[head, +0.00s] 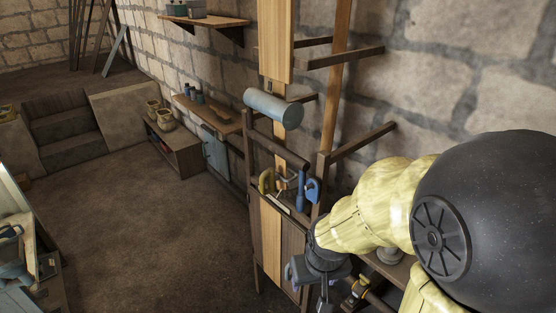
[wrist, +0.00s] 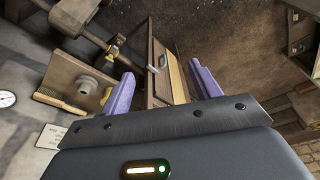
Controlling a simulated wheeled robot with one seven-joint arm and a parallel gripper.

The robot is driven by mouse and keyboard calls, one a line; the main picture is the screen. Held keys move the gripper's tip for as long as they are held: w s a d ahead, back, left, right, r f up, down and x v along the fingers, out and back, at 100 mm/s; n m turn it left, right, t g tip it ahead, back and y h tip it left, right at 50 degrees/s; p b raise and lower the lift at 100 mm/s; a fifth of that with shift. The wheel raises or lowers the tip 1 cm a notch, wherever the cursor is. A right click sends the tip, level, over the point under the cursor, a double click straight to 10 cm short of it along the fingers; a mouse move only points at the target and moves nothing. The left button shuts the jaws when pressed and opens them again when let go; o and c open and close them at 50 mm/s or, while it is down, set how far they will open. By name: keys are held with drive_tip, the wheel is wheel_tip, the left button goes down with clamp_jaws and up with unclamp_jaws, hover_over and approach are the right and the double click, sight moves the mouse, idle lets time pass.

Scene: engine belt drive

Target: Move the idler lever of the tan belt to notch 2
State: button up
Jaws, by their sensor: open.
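My gripper (head: 308,284) hangs at the lower middle of the head view, in front of the wooden rack. In the wrist view its two purple fingers stand wide apart with nothing between them (wrist: 162,72). At the left of the wrist view is a tan wooden block with a grey round boss (wrist: 88,84). Beside it runs a dark shaft with a brass-coloured fitting (wrist: 113,46). I cannot tell whether these belong to the belt drive.
A wooden rack holds a blue-grey cylinder (head: 273,107) and a blue clamp (head: 312,190). A low shelf unit (head: 176,152) stands along the stone wall. A dial (wrist: 6,99) shows at the wrist view's left edge. The brown floor (head: 130,230) left of the rack is clear.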

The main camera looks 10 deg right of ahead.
drive_tip(key=shift+w, duration=0.15)
drive_tip(key=shift+c, duration=1)
drive_tip(key=w+a+f+m+t+h+b, duration=0.1)
drive_tip(key=w+a+f+m+t, duration=0.15)
drive_tip(key=w, duration=0.85)
drive_tip(key=w+a+f+m+t+b, duration=0.1)
drive_tip(key=w+a+f+m+t, duration=0.2)
drive_tip(key=w, duration=0.8)
drive_tip(key=w+f+m+t+h+b, duration=0.1)
drive_tip(key=w+f+m+t+h, duration=0.2)
drive_tip(key=h, duration=0.9)
wheel_tip(320, 180, down, 3)
drive_tip(key=shift+w+a+f+m+t+h+b, duration=0.1)
drive_tip(key=shift+w+a+m+t+h+b, duration=0.25)
drive_tip(key=shift+m, duration=0.3)
